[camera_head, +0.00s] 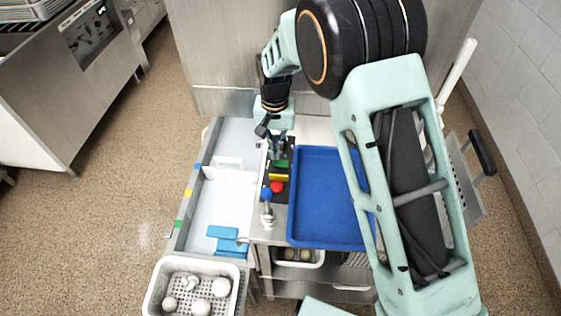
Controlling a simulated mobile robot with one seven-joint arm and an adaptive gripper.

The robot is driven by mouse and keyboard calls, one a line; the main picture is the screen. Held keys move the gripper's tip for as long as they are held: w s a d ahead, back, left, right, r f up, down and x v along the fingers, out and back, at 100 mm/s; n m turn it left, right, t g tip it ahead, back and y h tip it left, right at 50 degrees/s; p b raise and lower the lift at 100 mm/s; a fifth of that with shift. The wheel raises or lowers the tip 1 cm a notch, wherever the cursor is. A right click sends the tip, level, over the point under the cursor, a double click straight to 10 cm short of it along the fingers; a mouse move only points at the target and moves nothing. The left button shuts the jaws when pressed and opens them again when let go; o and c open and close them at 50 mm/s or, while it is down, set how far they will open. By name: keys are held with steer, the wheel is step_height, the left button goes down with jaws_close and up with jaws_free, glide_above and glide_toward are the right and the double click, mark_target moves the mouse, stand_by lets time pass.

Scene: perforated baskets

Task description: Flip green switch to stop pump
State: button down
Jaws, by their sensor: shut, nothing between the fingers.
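A dark control panel (291,190) sits on the metal counter just left of the blue tray. It carries a green switch (281,164), a yellow piece (279,178) below it, then a red button (277,187) and a blue knob (266,193). My gripper (276,154) is shut and empty, pointing down at the far end of the panel, right by the green switch. I cannot tell whether the fingertips touch the switch or which way it is set.
A blue tray (318,235) lies right of the panel. On the left is a sink-like basin (225,205) with blue blocks (225,232). A white perforated basket (157,290) with several pale round items stands at the front. A metal wall (225,75) rises behind.

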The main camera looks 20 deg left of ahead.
mark_target(276, 161)
steer(key=shift+f+b, duration=0.8)
steer(key=shift+f, duration=0.45)
stand_by(0.5)
steer(key=shift+r+p, duration=2.1)
steer(key=shift+r, duration=1.5)
